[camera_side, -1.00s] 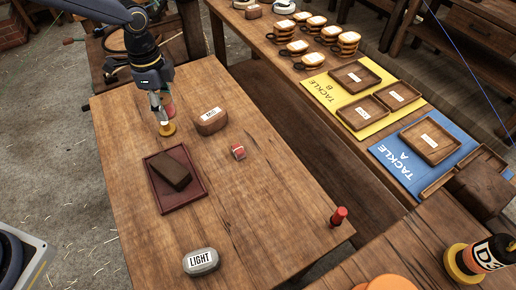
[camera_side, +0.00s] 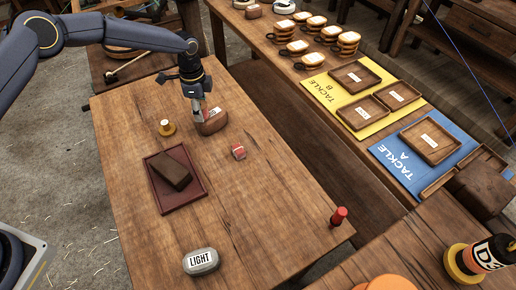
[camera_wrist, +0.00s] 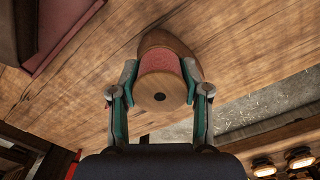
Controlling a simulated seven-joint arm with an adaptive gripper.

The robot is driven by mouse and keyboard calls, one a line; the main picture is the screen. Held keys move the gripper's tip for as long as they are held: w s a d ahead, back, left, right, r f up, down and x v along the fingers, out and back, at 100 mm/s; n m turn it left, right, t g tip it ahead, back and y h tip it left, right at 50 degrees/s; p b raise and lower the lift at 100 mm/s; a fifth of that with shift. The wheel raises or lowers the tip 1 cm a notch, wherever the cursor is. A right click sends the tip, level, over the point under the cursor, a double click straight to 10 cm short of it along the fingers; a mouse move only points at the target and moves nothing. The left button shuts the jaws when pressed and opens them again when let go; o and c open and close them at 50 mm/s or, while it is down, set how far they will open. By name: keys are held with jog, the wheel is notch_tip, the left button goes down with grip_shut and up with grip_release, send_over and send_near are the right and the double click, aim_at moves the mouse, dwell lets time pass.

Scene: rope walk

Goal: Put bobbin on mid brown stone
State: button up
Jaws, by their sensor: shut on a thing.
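The bobbin (camera_wrist: 160,85) has red winding and wooden ends. My gripper (camera_wrist: 160,92) is shut on it, with one finger on each side. In the side view my gripper (camera_side: 200,104) is over the left part of the mid brown stone (camera_side: 212,127), a rounded stone with a white label. The gripper partly hides the stone and most of the bobbin there. In the wrist view the stone (camera_wrist: 165,40) shows behind the bobbin. I cannot tell whether the bobbin touches the stone.
A yellow stand (camera_side: 167,129) is left of the stone. A dark red tray (camera_side: 190,203) holds a brown block (camera_side: 170,170). A small red piece (camera_side: 238,152) lies right of the tray. A grey stone marked LIGHT (camera_side: 201,261) and a red cylinder (camera_side: 339,216) are near the front edge.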

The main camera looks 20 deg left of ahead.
jog(key=o, duration=1.1)
jog(key=shift+f, duration=0.15)
jog(key=shift+o, duration=0.2)
